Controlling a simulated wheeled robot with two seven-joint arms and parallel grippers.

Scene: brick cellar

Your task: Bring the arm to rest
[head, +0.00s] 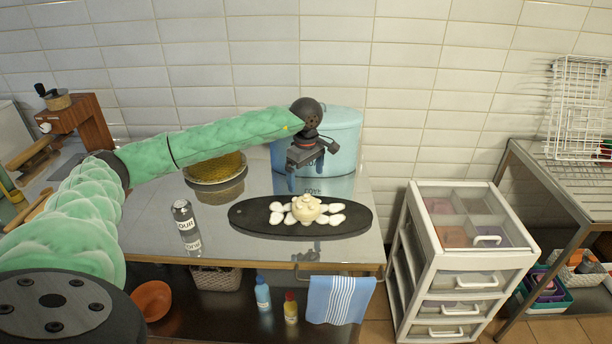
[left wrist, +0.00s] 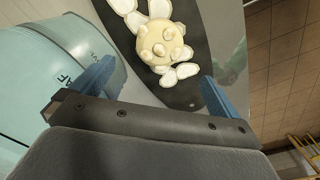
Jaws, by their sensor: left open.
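My left arm, in a green sleeve, reaches in from the left of the head view. My left gripper (head: 305,184) hangs above the back of the metal table (head: 345,247), in front of the pale blue bin (head: 345,134). Its blue fingers are spread with nothing between them; they also show wide apart in the left wrist view (left wrist: 155,90). Below and in front of it, a dark oval board (head: 255,222) bears a cream round item (head: 306,207) with white pieces around it. My right gripper is not in view.
A white drawer unit (head: 470,270) stands to the right. A striped blue towel (head: 338,300) hangs on the front rail.

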